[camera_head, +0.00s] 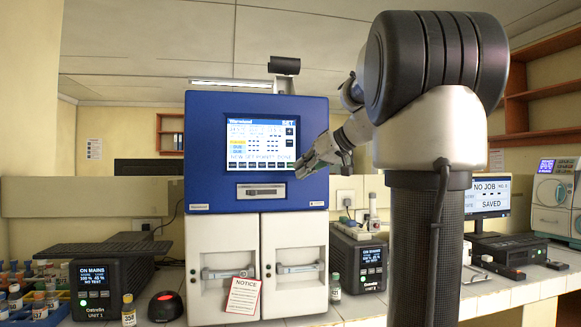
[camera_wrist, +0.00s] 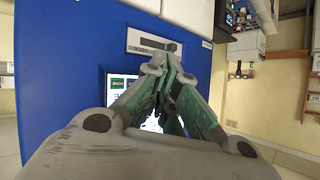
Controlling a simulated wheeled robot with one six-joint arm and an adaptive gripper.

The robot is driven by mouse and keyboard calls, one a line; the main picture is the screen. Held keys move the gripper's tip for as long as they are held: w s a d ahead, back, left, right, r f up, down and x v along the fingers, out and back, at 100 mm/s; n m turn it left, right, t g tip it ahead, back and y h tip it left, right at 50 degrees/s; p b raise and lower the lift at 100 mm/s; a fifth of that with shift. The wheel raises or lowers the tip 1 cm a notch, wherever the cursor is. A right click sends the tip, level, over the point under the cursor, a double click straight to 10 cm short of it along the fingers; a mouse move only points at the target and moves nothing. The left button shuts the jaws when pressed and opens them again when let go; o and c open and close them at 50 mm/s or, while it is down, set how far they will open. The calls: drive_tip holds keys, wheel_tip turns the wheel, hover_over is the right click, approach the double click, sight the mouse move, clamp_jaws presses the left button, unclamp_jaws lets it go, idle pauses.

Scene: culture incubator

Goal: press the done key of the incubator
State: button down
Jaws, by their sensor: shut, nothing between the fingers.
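The incubator (camera_head: 200,150) is a blue cabinet with two white lower doors. Its lit screen (camera_head: 262,130) has a row of small labelled keys along the bottom edge; the lettering is too small to read surely. In the wrist view part of the screen (camera_wrist: 117,88) shows upside down, with a green key in its corner. My gripper (camera_head: 303,172) is shut and empty, its tips at the lower right of the screen. In the wrist view my gripper (camera_wrist: 162,65) points towards the blue panel and hides much of the screen. I cannot tell whether the tips touch anything.
A slotted plate (camera_head: 262,190) sits below the screen. A red-lettered notice (camera_head: 243,296) hangs on the doors. Black units (camera_head: 102,288) and (camera_head: 360,262) stand on either side of the incubator, with vials (camera_head: 129,311) on the bench. The space before the doors is clear.

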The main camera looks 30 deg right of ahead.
drive_tip(key=w+d, duration=0.2)
drive_tip(key=w, duration=0.6)
drive_tip(key=shift+d, duration=0.3)
idle(1.1)
drive_tip(key=shift+w+d, duration=0.1)
drive_tip(key=shift+w, duration=0.25)
drive_tip(key=shift+w+d, duration=0.1)
drive_tip(key=shift+w, duration=0.2)
idle(0.5)
drive_tip(key=shift+s, duration=0.1)
drive_tip(key=shift+s+a, duration=0.25)
drive_tip(key=shift+s, duration=0.35)
drive_tip(key=s, duration=0.1)
drive_tip(key=s+a, duration=0.1)
drive_tip(key=s, duration=0.2)
drive_tip(key=shift+s+a, duration=0.25)
drive_tip(key=shift+s, duration=0.15)
